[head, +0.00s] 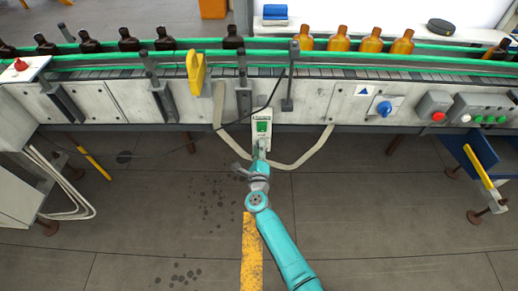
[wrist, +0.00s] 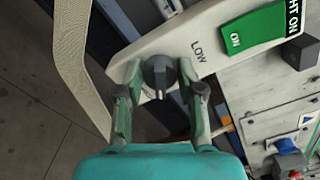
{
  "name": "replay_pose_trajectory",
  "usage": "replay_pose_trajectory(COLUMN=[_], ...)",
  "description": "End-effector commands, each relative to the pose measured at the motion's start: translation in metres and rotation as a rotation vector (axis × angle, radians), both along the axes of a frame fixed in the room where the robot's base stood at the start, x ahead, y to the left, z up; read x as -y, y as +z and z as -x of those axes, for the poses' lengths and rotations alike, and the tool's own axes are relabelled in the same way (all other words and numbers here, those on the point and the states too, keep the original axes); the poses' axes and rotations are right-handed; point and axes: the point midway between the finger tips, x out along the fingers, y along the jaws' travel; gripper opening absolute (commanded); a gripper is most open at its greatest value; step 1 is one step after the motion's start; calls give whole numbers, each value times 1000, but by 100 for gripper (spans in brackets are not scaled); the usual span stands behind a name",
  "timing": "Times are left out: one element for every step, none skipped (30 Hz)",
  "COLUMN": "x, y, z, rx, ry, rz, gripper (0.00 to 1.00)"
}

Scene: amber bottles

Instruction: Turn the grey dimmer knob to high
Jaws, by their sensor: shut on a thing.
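The grey dimmer knob (wrist: 158,70) sits on a white panel (wrist: 212,25), which also shows in the head view (head: 256,117). In the wrist view, the fingers of my gripper (wrist: 160,82) stand on either side of the knob, shut on it. The knob's ridge runs roughly up and down in that picture. The word LOW is printed just right of the knob; no HIGH mark can be made out. In the head view, my gripper (head: 262,147) is at the panel's lower end and hides the knob.
A green switch (wrist: 254,28) marked ON is on the same panel. Brown bottles (head: 129,40) and amber bottles (head: 339,40) line the conveyor above. A blue knob (head: 384,108) and red button (head: 438,116) are at right. Pale cable ducts (head: 305,152) flank the panel.

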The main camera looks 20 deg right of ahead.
Motion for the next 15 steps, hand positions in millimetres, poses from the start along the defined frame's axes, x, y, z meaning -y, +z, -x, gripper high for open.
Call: replay_pose_trajectory(x=[1, 1, 1, 1, 1, 1, 1, 1, 1, 1, 1, 1, 1, 1, 1], y=[-1, -1, -1, -1, -1, -1, -1, -1, -1, -1, -1, -1, -1, -1, -1], z=[0, 0, 1, 0, 1, 0, 0, 1, 1, 1, 1, 1, 1, 1, 1], rx=[2, 3, 5, 6, 7, 8, 8, 8, 8, 8, 8, 8, 8, 7, 7], ry=[-2, -2, -2, -2, -2, -3, -3, -3, -3, -3, -2, -2, -2, -2, -2], rz=[-9, -14, -19, -22, -25, -28, -29, -30, -31, -31, -31, -31, -31, -30, -30], gripper=[3, 3, 3, 3, 3, 3, 3, 3, 3, 3, 3, 3, 3, 3, 3])
